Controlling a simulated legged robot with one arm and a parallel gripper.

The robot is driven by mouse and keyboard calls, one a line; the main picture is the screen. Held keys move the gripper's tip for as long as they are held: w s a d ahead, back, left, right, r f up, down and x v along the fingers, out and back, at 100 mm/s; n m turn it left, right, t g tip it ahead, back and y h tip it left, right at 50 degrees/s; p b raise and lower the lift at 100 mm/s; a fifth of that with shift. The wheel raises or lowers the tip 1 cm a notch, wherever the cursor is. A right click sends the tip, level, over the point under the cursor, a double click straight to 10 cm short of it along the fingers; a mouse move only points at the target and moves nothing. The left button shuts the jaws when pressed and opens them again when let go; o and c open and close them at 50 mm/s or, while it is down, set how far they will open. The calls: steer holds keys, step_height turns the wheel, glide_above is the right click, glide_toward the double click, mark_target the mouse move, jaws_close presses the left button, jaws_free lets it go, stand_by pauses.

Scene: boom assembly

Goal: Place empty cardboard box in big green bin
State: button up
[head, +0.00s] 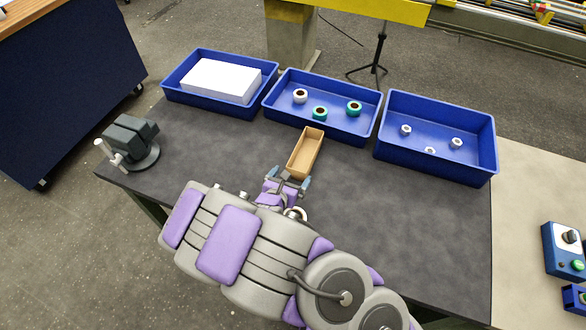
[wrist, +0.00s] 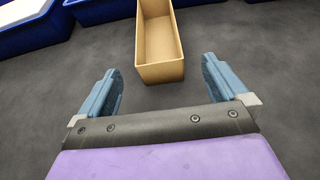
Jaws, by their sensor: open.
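A small open cardboard box (head: 305,153) stands on the dark work table, just in front of the middle blue bin. It is empty inside, as the wrist view also shows it (wrist: 160,45). My gripper (head: 289,185) is open at the near end of the box. In the wrist view the two fingers of my gripper (wrist: 162,85) stand apart, one to each side of the box's near end wall, with a gap on both sides and nothing held. No big green bin shows in either view.
Three blue bins line the table's far side: the left (head: 171,89) holds a white block, the middle (head: 275,113) several rings, the right (head: 385,144) small metal parts. A dark vise (head: 132,142) stands at the left. The table's right part (head: 430,230) is clear.

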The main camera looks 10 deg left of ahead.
steer(key=shift+s+r, duration=0.2)
steer(key=shift+s, duration=0.3)
